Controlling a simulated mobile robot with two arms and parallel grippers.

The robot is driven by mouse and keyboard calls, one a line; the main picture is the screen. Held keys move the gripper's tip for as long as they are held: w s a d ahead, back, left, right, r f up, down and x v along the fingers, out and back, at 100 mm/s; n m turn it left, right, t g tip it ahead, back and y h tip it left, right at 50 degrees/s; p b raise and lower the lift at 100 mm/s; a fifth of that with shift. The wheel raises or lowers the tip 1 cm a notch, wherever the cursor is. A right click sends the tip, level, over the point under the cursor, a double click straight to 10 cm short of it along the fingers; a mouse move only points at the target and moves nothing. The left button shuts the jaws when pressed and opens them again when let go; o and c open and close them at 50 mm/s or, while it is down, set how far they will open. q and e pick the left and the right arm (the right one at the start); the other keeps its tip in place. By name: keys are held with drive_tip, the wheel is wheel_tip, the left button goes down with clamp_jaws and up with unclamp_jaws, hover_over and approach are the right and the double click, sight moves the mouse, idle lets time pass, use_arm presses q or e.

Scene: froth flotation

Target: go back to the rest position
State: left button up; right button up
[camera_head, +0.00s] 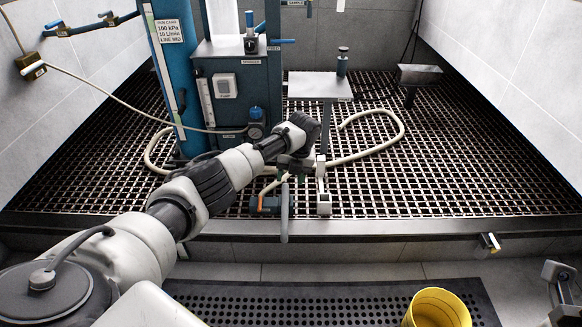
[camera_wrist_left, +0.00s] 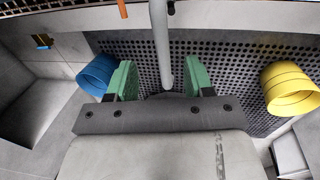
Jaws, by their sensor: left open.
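My left gripper (camera_head: 293,178) is at the end of the arm reaching over the front of the grid floor. It points down and its green finger pads are apart, as the left wrist view (camera_wrist_left: 161,78) also shows. A grey upright tube (camera_head: 285,222) hangs beside an orange-ended fitting (camera_head: 267,204), just below the gripper in the head view. In the left wrist view the tube (camera_wrist_left: 162,45) appears between the pads, with gaps on both sides. Whether it lies between them in depth is unclear.
The blue flotation unit (camera_head: 228,80) with a gauge stands behind the arm. A cream hose (camera_head: 375,150) loops across the grid. A small grey table (camera_head: 318,86) stands nearby. A yellow bucket (camera_head: 440,305) is by the black mat (camera_head: 330,300); a blue bucket (camera_wrist_left: 92,76) shows in the wrist view.

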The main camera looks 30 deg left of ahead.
use_arm(q)
drive_tip(key=shift+d+r, duration=0.1)
drive_tip(key=shift+r, duration=0.2)
idle(0.4)
